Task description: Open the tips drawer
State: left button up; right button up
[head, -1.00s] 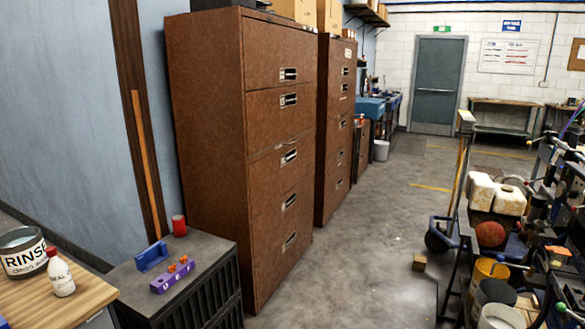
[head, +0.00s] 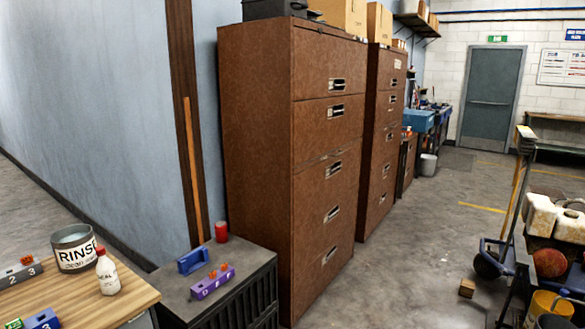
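A tall brown filing cabinet (head: 260,130) with several drawers, each with a metal handle, stands in the middle of the head view. A second brown cabinet (head: 384,140) stands just behind it. A low dark cabinet (head: 255,300) with a grey top stands at the front, left of the tall one. All the drawers that I can see look shut. I cannot read a tips label on any of them. Neither of my grippers is in view.
A wooden table (head: 90,290) at the lower left holds a RINSE bucket (head: 76,248) and a white bottle (head: 108,272). A blue block, a purple rack (head: 212,284) and a red can top the low cabinet. A cart (head: 530,245) stands at right.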

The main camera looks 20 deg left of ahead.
aim_at(316, 188)
jog(key=i+u, duration=0.3)
jog(key=i, duration=0.15)
jog(key=i+l+u, duration=0.2)
jog(key=i+u, duration=0.15)
jog(key=i+l+u, duration=0.3)
jog(key=i, duration=0.15)
